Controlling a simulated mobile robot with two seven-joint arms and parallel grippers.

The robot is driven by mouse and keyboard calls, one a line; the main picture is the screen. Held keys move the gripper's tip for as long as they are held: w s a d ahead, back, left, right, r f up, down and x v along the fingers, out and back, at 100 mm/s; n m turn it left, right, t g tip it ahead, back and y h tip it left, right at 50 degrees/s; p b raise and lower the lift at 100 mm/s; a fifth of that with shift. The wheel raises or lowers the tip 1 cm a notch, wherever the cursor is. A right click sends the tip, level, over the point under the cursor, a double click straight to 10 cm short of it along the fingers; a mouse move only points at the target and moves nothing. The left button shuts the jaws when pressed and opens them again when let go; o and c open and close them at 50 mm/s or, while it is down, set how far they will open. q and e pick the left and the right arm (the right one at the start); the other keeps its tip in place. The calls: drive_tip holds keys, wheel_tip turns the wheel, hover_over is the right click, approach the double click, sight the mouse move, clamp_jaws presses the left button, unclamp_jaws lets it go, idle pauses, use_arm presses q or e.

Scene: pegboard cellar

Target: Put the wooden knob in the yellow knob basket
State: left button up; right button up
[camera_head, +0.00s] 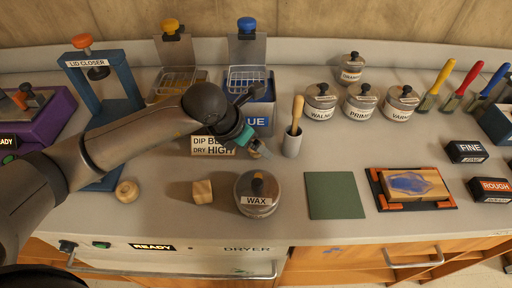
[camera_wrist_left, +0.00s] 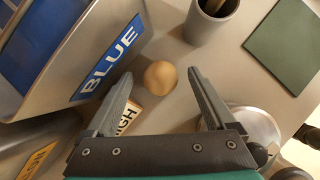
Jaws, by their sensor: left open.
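The yellow knob basket (camera_head: 178,82) is a wire basket on a stand with a yellow knob on top, at the back left of the bench. A round wooden knob (camera_wrist_left: 160,77) shows in the left wrist view, lying between the blue tank and the grey cup. My left gripper (camera_head: 262,151) is open above that spot. In the left wrist view my fingertips (camera_wrist_left: 160,75) appear on either side of the knob, without visible contact; the height gap is unclear. In the head view the gripper mostly hides this knob. Another round wooden knob (camera_head: 127,191) sits at the front left. My right gripper is not in view.
A blue-knob basket (camera_head: 248,78) hangs over the blue tank (camera_head: 262,115). Close by are a cup with a brush (camera_head: 292,144), a wax jar (camera_head: 257,205), a wooden cube (camera_head: 203,191) and the dip sign (camera_head: 213,147). A green mat (camera_head: 335,195) lies clear.

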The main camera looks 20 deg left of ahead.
use_arm(q)
clamp_jaws()
idle(0.8)
